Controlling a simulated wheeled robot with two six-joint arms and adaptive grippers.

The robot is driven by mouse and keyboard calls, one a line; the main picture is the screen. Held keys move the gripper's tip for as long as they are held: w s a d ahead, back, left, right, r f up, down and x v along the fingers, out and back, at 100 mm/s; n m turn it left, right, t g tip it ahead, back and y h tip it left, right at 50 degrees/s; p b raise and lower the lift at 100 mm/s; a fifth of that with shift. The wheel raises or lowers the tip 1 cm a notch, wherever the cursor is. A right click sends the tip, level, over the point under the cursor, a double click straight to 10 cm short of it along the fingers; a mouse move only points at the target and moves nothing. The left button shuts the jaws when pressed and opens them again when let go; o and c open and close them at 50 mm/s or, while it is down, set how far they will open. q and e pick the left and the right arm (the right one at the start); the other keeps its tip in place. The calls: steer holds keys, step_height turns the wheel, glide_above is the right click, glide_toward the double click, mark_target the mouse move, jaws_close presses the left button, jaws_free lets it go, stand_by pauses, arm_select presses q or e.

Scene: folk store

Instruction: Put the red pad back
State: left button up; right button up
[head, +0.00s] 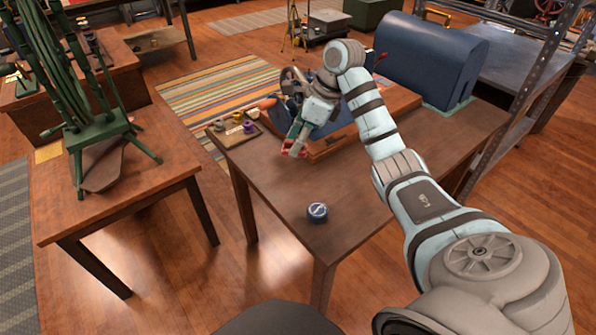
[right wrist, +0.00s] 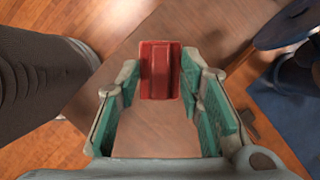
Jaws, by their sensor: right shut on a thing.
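The red pad (head: 288,150) is a small red block with a raised ridge. In the right wrist view the pad (right wrist: 160,70) sits between the fingertips of my right gripper (right wrist: 160,78), which is shut on it. In the head view my right gripper (head: 297,142) points down and holds the pad over the left part of the brown table (head: 350,200). Table surface shows below the pad in the wrist view. The exact gap between pad and table cannot be told. My left gripper is not in view.
A round blue tin (head: 317,212) stands near the table's front. A small board with spools (head: 233,131) lies at the left edge. A large dark blue domed case (head: 430,55) is at the back. A metal shelf (head: 540,60) rises right.

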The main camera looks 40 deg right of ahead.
step_height(320, 180, down, 13)
steer(key=shift+f+b, duration=0.1)
steer(key=shift+b, duration=0.9)
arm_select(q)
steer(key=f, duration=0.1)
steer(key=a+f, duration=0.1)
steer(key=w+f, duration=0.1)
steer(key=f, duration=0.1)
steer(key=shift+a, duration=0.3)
arm_select(e)
steer(key=shift+w, duration=0.1)
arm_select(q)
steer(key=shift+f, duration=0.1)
arm_select(e)
steer(key=o, duration=1.1)
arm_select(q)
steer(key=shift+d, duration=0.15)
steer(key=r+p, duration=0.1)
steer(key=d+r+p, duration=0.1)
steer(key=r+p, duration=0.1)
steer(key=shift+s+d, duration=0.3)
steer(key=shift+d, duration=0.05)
arm_select(e)
steer(key=v, duration=1.2)
